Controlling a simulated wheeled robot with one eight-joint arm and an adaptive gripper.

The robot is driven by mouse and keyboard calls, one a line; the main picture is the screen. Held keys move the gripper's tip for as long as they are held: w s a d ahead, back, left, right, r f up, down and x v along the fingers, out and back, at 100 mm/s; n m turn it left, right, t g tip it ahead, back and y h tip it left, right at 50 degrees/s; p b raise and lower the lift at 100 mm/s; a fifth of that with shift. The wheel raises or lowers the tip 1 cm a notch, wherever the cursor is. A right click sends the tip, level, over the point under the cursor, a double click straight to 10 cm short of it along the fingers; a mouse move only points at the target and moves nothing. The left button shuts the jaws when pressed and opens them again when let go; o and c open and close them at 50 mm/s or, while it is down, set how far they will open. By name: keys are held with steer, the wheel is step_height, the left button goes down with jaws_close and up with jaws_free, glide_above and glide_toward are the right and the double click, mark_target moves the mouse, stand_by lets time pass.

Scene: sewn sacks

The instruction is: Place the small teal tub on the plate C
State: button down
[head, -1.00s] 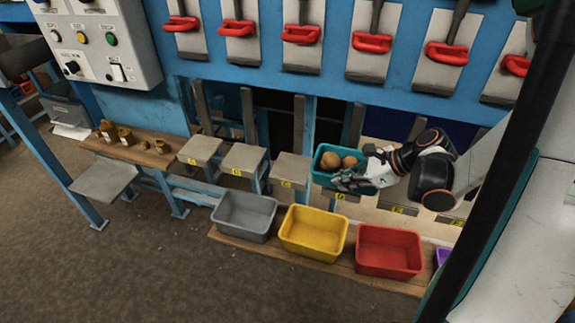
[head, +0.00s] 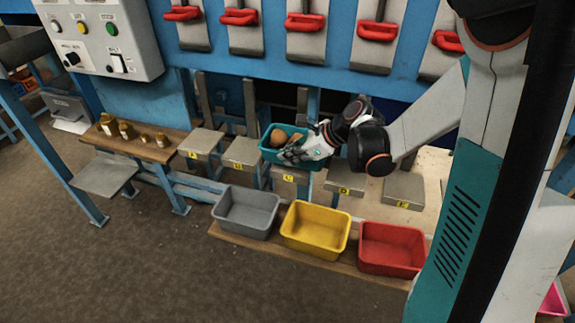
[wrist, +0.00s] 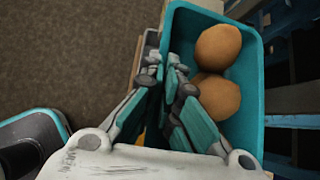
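The small teal tub (head: 268,156) holds brown round items (head: 279,137) and is at plate C (head: 289,176), covering much of its top. Only the front of plate C with its yellow label shows clearly; whether the tub touches it I cannot tell. My gripper (head: 286,156) is at the tub's front right side. In the wrist view my gripper (wrist: 171,76) has its fingers close together on the near wall of the teal tub (wrist: 258,60), with two brown items (wrist: 218,47) inside.
Plates A (head: 200,142) and B (head: 243,152) lie to the left, plates D (head: 345,178) and E (head: 404,188) to the right, all bare. Grey (head: 246,212), yellow (head: 316,228) and red (head: 391,248) bins stand in front. Brass weights (head: 126,130) sit at far left.

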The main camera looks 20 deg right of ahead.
steer(key=shift+w+a, duration=0.25)
steer(key=shift+a, duration=0.1)
step_height(320, 180, down, 4)
steer(key=shift+r+b, duration=0.15)
steer(key=shift+b, duration=0.85)
steer(key=shift+r, duration=0.1)
steer(key=c, duration=2.2)
jaws_free()
steer(key=o, duration=0.4)
